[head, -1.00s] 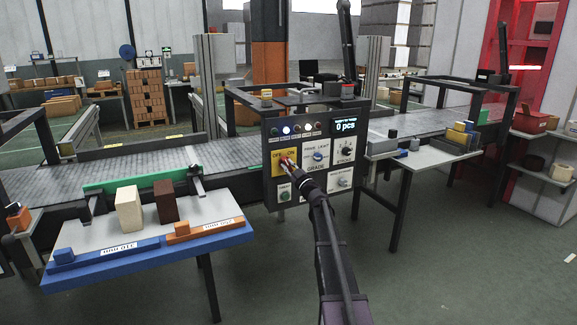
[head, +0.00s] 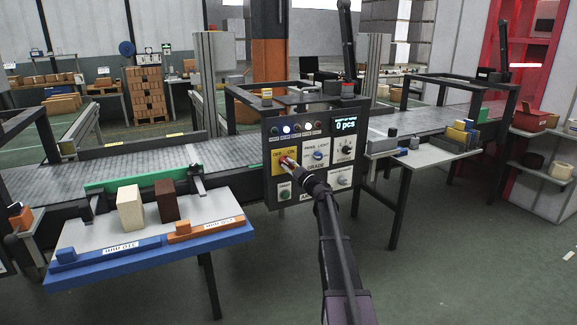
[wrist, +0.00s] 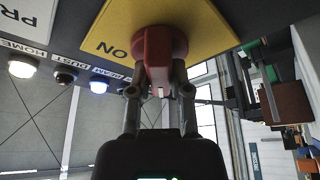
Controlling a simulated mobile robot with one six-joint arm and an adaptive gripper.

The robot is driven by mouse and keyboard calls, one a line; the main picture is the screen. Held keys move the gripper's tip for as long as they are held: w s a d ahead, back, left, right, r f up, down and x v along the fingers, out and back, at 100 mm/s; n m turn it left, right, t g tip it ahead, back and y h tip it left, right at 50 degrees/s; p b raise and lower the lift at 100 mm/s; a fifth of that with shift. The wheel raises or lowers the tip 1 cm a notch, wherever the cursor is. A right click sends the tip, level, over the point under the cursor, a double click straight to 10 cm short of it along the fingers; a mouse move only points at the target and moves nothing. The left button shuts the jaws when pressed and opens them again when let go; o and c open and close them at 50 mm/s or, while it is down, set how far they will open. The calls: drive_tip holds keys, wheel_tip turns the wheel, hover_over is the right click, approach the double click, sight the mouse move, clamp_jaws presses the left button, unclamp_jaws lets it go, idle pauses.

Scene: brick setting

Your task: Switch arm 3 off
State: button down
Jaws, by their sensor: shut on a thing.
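A dark control panel (head: 331,185) stands at the conveyor's front edge, with a yellow plate (head: 276,167) marked OFF on the left and ON on the right. A red rotary knob (wrist: 158,55) sits on that plate; the word ON is readable beside it in the wrist view. My gripper (head: 291,165) reaches the panel from below right. In the wrist view my gripper (wrist: 158,88) has its two fingers closed on either side of the knob's red grip. In the head view, my gripper partly covers the knob, so its exact pointing is hard to tell.
Above the plate is a row of lamps (head: 297,129), one lit bright white. A display (head: 346,124) reads 0 pcs. Other knobs and a green button (head: 284,193) are close by. A blue-edged side table (head: 98,267) with blocks stands left; a grey table (head: 424,150) stands right.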

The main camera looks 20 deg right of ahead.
drive_tip(key=c, duration=0.6)
unclamp_jaws()
drive_tip(key=shift+h, duration=0.3)
drive_tip(key=shift+o, duration=0.2)
